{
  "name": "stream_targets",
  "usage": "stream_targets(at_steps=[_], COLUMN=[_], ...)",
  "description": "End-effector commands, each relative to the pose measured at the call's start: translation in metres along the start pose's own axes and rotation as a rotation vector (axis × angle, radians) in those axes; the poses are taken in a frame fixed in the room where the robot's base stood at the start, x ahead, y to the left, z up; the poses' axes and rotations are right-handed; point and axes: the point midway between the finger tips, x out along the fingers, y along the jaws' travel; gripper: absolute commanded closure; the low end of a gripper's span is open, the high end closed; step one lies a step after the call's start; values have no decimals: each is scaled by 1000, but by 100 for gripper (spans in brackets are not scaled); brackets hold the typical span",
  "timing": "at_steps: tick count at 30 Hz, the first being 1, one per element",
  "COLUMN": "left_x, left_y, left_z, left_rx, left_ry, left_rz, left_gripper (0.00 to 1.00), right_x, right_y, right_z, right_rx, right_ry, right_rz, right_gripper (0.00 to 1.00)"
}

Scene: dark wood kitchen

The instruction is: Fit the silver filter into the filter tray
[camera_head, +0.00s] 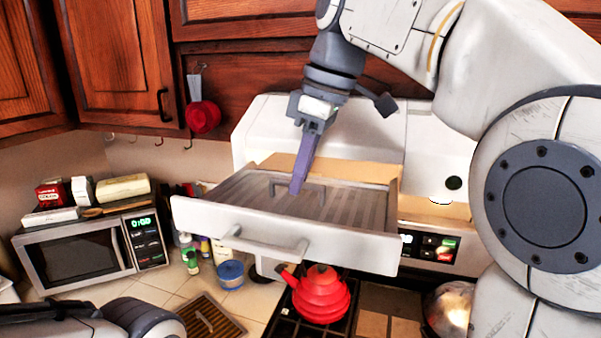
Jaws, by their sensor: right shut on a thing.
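The silver filter (350,208) is a flat grey slatted panel with a small handle on top. It lies inside the outline of the white filter tray (235,224), which is pulled out from the hood. I cannot tell whether it sits flush on the tray's bottom, as the tray's front hides its near edge. My right gripper (297,188) comes down from above and is shut on the filter's handle. My left arm shows at the lower left, but its gripper is out of view.
A brown slatted panel (207,322) with a handle lies on the counter. A red kettle (320,297) stands on the stove below the tray. A microwave (75,258) with boxes on top is at left. Cabinets (120,65) hang above, and a metal bowl (449,306) is at lower right.

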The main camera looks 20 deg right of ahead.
Motion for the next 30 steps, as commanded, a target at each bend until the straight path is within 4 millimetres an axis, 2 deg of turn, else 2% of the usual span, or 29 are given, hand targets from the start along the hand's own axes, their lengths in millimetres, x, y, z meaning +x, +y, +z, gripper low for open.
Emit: stream_targets(at_steps=[4, 5, 6, 7, 16, 20, 23, 30], left_x=[0, 0, 0, 0, 0, 1, 1, -6], left_y=[0, 0, 0, 0, 0, 0, 0, 0], left_z=[0, 0, 0, 0, 0, 0, 0, 0], left_rx=[0, 0, 0, 0, 0, 0, 0, 0], left_ry=[0, 0, 0, 0, 0, 0, 0, 0], left_rz=[0, 0, 0, 0, 0, 0, 0, 0], left_gripper=[50, 50, 50, 50, 50, 50, 50, 50], right_x=[0, 1, 1, 0, 0, -7, -20, -67], right_y=[0, 0, 0, 0, 0, 1, 1, 1], right_z=[0, 0, 0, 0, 0, -1, -1, -2], right_rx=[-1, 0, 0, 0, 0, 0, 0, 1], right_ry=[0, 0, 0, 0, 0, 1, 2, 2], right_rz=[-1, -1, -1, -1, -1, 0, 2, 2], right_gripper=[100, 76, 61, 58, 58, 58, 58, 58])
